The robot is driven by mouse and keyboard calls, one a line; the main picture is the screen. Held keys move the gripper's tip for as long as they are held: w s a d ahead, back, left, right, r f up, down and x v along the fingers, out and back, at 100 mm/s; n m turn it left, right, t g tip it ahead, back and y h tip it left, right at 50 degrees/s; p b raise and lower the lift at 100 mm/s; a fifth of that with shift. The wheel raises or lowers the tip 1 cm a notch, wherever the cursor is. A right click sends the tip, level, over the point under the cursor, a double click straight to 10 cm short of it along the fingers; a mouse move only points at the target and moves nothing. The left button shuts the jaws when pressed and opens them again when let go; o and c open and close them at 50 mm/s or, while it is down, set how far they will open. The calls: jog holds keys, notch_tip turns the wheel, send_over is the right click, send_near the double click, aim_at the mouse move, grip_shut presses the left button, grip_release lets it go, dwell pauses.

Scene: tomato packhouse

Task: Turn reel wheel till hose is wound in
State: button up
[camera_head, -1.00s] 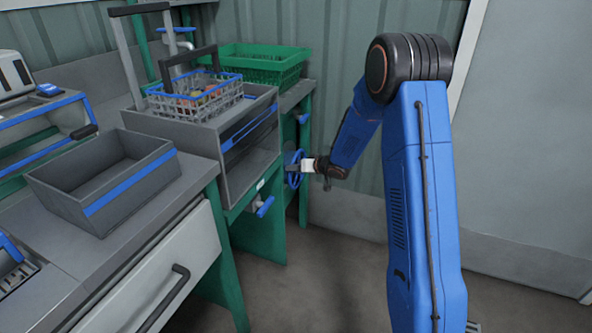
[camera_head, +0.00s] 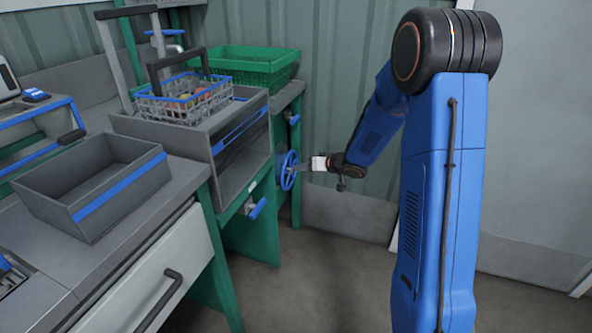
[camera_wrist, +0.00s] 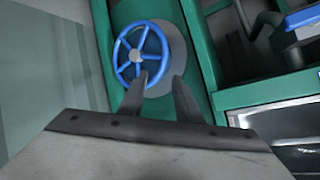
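The blue spoked reel wheel (camera_head: 289,170) is on the side of the green bench frame. In the wrist view the wheel (camera_wrist: 121,56) shows several spokes, a grey hub and a grey round drum (camera_wrist: 176,52) behind it. My gripper (camera_head: 300,168) is at the right of the wheel in the head view. No hose can be made out.
A blue-handled valve (camera_head: 257,208) is on the bench front, left of the wheel. A green crate (camera_head: 250,66), a wire basket (camera_head: 190,108) and a grey bin (camera_head: 88,205) stand on the bench. The floor (camera_head: 330,265) near the wheel is clear.

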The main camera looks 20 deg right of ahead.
jog(key=v, duration=0.6)
jog(key=shift+s+d+r, duration=0.15)
jog(key=shift+s+d, duration=0.05)
jog(key=shift+s, duration=0.05)
jog(key=s+d+r+m+h, duration=0.1)
jog(key=s+d+r+h, duration=0.25)
jog(key=s+r, duration=0.35)
jog(key=s+d+r+m+h, duration=0.1)
jog(key=s+d+r+h, duration=0.2)
jog(key=s+r+h, duration=0.3)
jog(key=s+a+g+y, duration=0.1)
jog(key=s+a, duration=0.3)
jog(key=s, duration=1.1)
jog(key=s+a+f+g+y, duration=0.1)
jog(key=s+a+g, duration=0.3)
jog(key=s, duration=1.2)
jog(key=shift+a+n+y, duration=0.15)
jog(key=shift+n+y, duration=0.25)
jog(key=shift+y, duration=0.35)
jog(key=shift+s+f, duration=0.15)
